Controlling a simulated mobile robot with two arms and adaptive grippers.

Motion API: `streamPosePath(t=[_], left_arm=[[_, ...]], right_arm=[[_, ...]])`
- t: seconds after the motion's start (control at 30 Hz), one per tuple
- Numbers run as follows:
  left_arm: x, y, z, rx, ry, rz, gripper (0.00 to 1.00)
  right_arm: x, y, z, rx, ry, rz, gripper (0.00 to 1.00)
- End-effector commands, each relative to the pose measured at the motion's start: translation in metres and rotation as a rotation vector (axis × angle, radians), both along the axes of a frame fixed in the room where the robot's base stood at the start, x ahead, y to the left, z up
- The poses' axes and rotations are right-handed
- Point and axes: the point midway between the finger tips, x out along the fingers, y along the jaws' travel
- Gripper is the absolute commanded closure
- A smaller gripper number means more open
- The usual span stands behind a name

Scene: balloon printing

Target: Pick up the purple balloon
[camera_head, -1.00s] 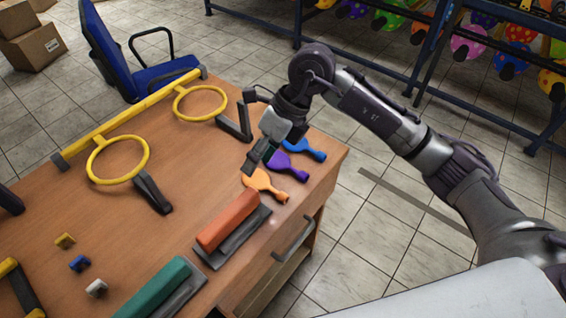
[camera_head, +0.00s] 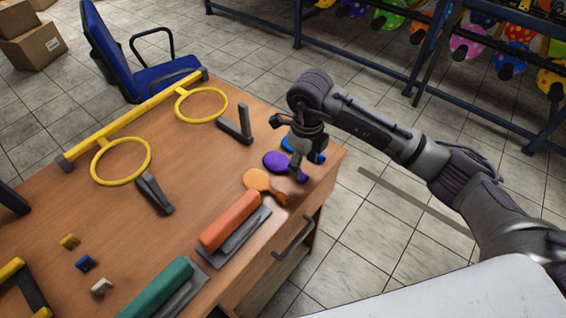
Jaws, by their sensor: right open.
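The purple balloon (camera_head: 273,160) lies flat on the wooden table near its right end, between the orange and blue balloons. My right gripper (camera_head: 298,176) points down over the neck end of the purple balloon and hides part of it. Its fingers look open; I cannot tell whether they touch the balloon. The orange balloon (camera_head: 257,179) lies just in front. The blue balloon (camera_head: 289,142) lies just behind, partly hidden by my gripper. My left gripper is not in view.
The table (camera_head: 200,150) also holds a yellow frame with two rings (camera_head: 121,160), an orange-red block (camera_head: 229,220) and a green block (camera_head: 153,287). A blue chair (camera_head: 110,55) stands behind. Racks with colorful balloons (camera_head: 467,42) stand at the back right.

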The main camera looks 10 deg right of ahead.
Motion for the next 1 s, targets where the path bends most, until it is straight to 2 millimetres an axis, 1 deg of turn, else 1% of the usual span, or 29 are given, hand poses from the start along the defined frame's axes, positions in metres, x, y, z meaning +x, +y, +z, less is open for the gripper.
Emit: streamPosePath(t=[0.03, 0.1, 0.23, 0.37, 0.53, 0.57, 0.8, 1.0], left_arm=[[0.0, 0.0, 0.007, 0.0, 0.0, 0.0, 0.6], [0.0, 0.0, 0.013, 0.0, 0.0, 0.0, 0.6], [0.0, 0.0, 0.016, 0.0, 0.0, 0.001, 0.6], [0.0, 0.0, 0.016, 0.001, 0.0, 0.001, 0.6], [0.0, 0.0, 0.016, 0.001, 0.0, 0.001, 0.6], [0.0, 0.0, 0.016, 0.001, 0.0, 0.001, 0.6], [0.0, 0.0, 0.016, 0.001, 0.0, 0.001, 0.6], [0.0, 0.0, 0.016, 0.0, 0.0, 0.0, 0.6]], right_arm=[[-0.002, 0.002, -0.005, 0.0, 0.007, 0.001, 0.44], [-0.001, 0.005, -0.016, 0.0, 0.008, 0.001, 0.44], [0.0, 0.004, -0.035, 0.0, 0.005, 0.001, 0.44], [0.001, 0.004, -0.042, 0.0, 0.003, 0.001, 0.44], [0.001, 0.004, -0.043, 0.0, 0.001, 0.002, 0.44], [0.001, 0.004, -0.042, 0.0, 0.001, 0.002, 0.45], [0.001, 0.004, -0.042, 0.0, 0.001, 0.002, 0.85], [0.001, 0.004, -0.042, 0.0, 0.001, 0.002, 0.87]])
